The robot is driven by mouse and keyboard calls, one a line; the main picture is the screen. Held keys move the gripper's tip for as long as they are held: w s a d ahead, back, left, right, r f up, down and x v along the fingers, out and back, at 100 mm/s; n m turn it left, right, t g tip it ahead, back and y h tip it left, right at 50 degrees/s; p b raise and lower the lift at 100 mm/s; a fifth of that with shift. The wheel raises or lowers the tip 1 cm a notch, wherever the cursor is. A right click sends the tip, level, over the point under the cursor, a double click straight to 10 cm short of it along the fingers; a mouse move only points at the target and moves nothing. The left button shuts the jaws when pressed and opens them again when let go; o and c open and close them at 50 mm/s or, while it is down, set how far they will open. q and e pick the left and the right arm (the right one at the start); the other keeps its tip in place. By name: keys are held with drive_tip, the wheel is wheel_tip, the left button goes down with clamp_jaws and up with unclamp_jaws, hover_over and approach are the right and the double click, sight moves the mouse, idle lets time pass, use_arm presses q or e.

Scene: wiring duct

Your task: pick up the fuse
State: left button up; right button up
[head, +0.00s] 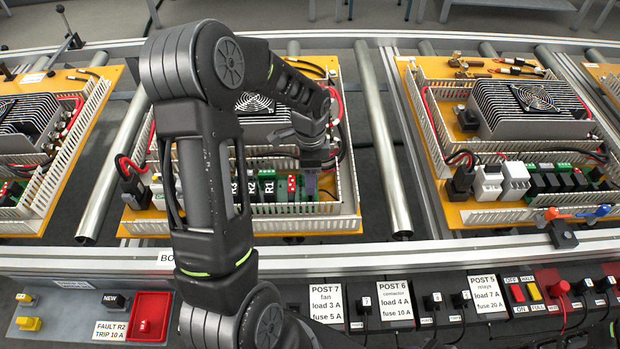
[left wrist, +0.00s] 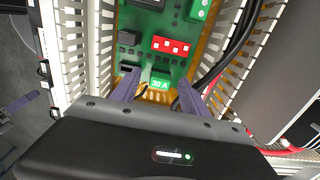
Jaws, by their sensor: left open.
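A green fuse (left wrist: 160,84) marked 30 A sits at the edge of the green circuit board (left wrist: 186,68) in the left wrist view. My left gripper (left wrist: 158,80) is open, with one finger on each side of the fuse. I cannot tell whether either finger touches it. In the head view my left gripper (head: 311,182) points down at the right part of the middle unit's board, just right of relays marked R1 to R3 (head: 252,188). The fuse is too small or hidden to make out there. My right gripper is not in view.
A red block of switches (left wrist: 171,46) is just beyond the fuse. White slotted duct walls (left wrist: 78,45) stand on both sides, and black cables (left wrist: 232,50) run at the right. In front are a red tray (head: 168,303), yellow pieces (head: 29,323) and a power panel (head: 440,287).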

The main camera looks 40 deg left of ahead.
use_arm(q)
drive_tip(key=shift+c, duration=0.4)
clamp_jaws()
idle(0.5)
